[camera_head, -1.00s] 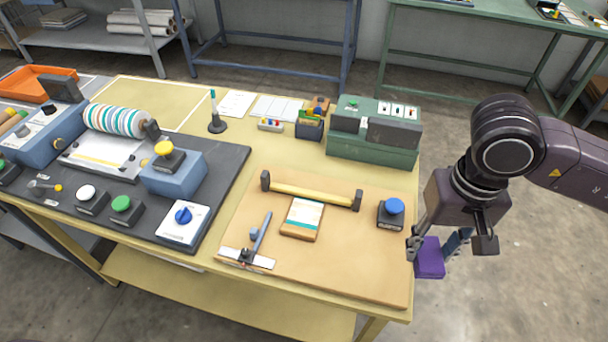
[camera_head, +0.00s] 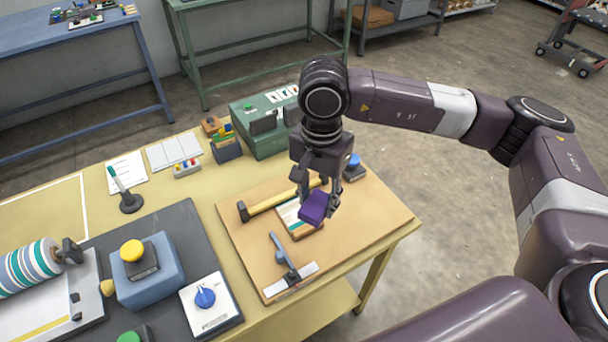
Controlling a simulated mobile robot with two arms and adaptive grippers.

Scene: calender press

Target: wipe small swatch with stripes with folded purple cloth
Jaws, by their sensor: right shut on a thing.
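My right gripper (camera_head: 318,200) is shut on the folded purple cloth (camera_head: 314,207). It holds the cloth over the right part of the small striped swatch (camera_head: 290,217). The swatch is a small block with white and teal stripes, lying on the tan board (camera_head: 248,248). The cloth hides part of the swatch, and I cannot tell whether the two touch. My left gripper is not in view.
A green machine (camera_head: 262,140) stands behind the board. The board's front right is clear.

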